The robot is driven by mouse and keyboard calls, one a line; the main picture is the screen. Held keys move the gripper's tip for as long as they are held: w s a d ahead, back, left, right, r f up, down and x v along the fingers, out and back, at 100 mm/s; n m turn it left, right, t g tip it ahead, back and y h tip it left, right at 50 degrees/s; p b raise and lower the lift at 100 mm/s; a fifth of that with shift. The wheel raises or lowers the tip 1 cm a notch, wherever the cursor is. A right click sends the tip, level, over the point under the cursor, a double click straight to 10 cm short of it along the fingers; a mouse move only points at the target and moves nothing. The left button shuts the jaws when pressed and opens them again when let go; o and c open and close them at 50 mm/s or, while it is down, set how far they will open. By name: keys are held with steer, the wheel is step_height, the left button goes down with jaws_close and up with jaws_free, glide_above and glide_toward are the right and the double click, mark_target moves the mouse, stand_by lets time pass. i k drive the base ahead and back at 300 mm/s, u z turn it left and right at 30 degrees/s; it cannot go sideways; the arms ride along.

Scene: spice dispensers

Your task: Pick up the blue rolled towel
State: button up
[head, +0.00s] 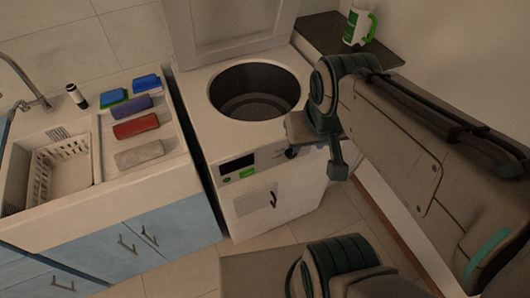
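The blue rolled towel (130,107) lies on the ridged drainboard right of the sink, a dull purple-blue roll. A red rolled towel (136,126) lies just in front of it, and a greyish-pink rolled towel (139,153) lies nearer still. My gripper (318,160) hangs over the front right of the white washing machine, well to the right of the towels and apart from them. It holds nothing that I can see. How far its fingers are apart is unclear at this angle.
Two blue-and-green sponges (147,83) lie behind the blue towel. A black-and-white bottle (76,96) stands by the faucet. A white rack (62,165) sits in the sink. The washing machine (218,135) has its lid raised.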

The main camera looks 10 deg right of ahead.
mark_target(121, 110)
steer(key=z, duration=2.75)
steer(key=k, duration=2.1)
steer(key=u, duration=2.45)
steer(key=i, duration=0.3)
steer(key=u, duration=0.05)
